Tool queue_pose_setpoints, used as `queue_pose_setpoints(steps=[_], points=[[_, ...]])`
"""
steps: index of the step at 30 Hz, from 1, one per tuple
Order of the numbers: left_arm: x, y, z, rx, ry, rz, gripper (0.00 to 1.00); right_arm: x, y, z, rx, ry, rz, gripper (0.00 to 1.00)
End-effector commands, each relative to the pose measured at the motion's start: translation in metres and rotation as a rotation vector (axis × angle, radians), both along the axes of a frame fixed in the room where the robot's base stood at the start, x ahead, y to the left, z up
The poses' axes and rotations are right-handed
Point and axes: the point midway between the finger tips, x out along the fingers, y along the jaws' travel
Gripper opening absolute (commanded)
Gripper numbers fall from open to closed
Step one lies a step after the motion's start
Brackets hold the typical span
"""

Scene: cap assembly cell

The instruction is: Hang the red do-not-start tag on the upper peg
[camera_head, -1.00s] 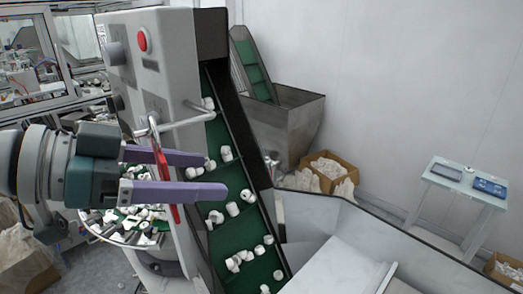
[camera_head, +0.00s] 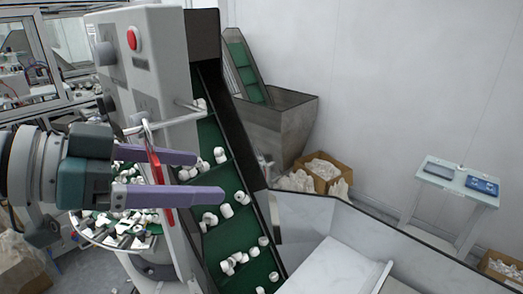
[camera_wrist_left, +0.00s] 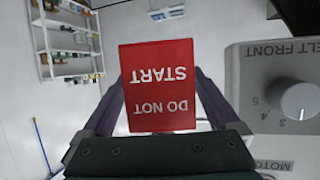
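The red do-not-start tag (camera_head: 155,168) is seen nearly edge-on in the head view, below a pale metal rod (camera_head: 172,122) on the grey control box. A thin pale loop at the tag's top meets the rod; I cannot tell whether it is threaded over it. In the left wrist view the tag (camera_wrist_left: 158,88) faces me with its text upside down. My left gripper (camera_head: 210,177) has its purple fingers spread, one on each side of the tag, with slight gaps beside its edges. My right gripper is not in view.
The control box (camera_head: 155,70) carries a red button (camera_head: 132,39) and a dial (camera_wrist_left: 298,98). A green belt (camera_head: 228,205) with white caps runs beside the fingers. A steel hopper (camera_head: 278,125) and a cardboard box (camera_head: 328,172) stand behind.

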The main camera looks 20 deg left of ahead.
Motion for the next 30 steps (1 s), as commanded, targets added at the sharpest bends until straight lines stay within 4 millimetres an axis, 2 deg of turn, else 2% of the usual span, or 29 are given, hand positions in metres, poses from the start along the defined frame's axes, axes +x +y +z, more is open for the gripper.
queue_pose_setpoints(steps=[11, 21, 30], points=[[-0.004, 0.004, -0.001, -0.001, 0.002, 0.002, 1.0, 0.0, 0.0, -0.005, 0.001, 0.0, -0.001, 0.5], [-0.041, 0.03, 0.014, 0.002, 0.004, -0.002, 1.0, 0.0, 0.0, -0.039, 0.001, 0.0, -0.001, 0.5], [-0.065, 0.05, 0.031, -0.002, 0.001, 0.002, 1.0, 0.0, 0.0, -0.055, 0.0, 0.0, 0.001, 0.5]])
